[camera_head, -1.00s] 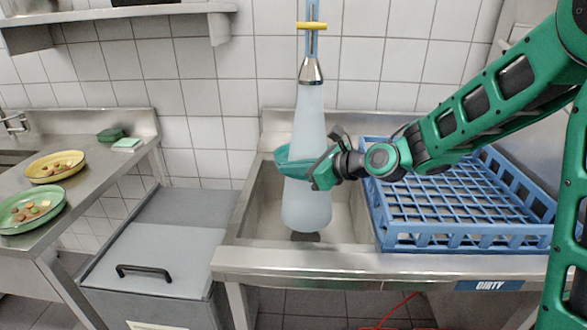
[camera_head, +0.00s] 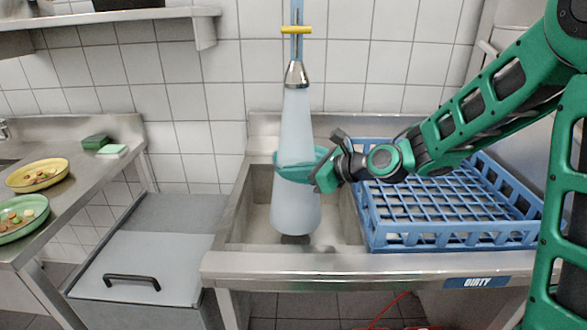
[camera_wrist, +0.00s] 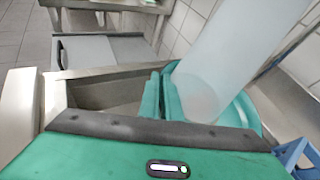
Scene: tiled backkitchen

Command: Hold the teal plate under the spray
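The teal plate (camera_head: 303,168) is up in the spray over the sink basin, and its middle is partly hidden by the whitish water cone. My gripper (camera_head: 326,172) is shut on the plate's right edge. In the wrist view the teal plate (camera_wrist: 247,112) shows beyond the fingers, with the spray (camera_wrist: 225,55) falling onto it. The spray cone (camera_head: 296,208) comes from the metal spray head (camera_head: 296,74) and runs down past the plate into the sink (camera_head: 258,200).
A blue dish rack (camera_head: 450,240) stands right of the sink, under my arm. On the left counter are a yellow plate (camera_head: 38,173) and a green plate (camera_head: 22,216) with food scraps, and a sponge (camera_head: 95,141). A lidded grey bin (camera_head: 150,255) stands left of the sink.

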